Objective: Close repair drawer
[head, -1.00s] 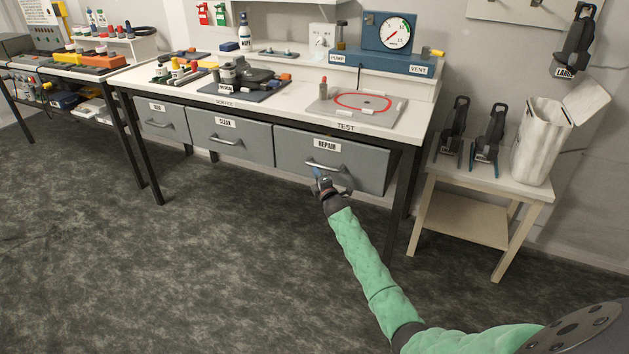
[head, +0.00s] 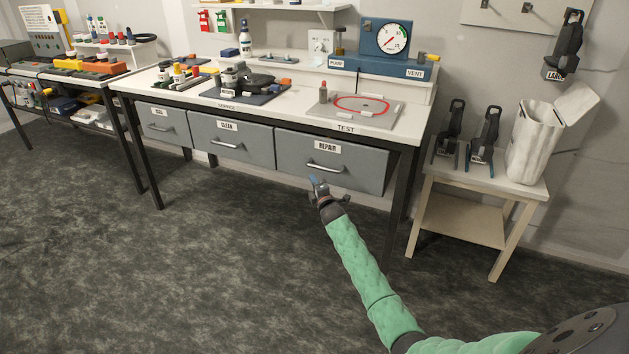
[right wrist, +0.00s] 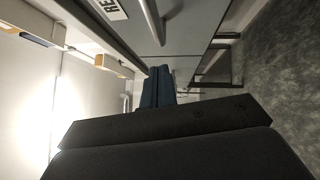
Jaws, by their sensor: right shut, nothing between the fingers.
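The repair drawer (head: 345,158) is a grey front labelled REPAIR, at the right end under the bench, with a silver bar handle (head: 325,168). It looks about level with the other drawer fronts; I cannot tell whether a small gap is left. My right gripper (head: 315,184) is just in front of and below the handle, apart from it. In the right wrist view its blue fingertips (right wrist: 158,86) are together and empty, with the drawer's handle (right wrist: 151,20) and part of its label above them. My left gripper is not in view.
The clean drawer (head: 231,142) and another grey drawer (head: 164,125) are to the left. The bench top (head: 300,108) holds a test plate and tools. A small side table (head: 487,180) stands to the right. The floor (head: 200,260) in front is clear.

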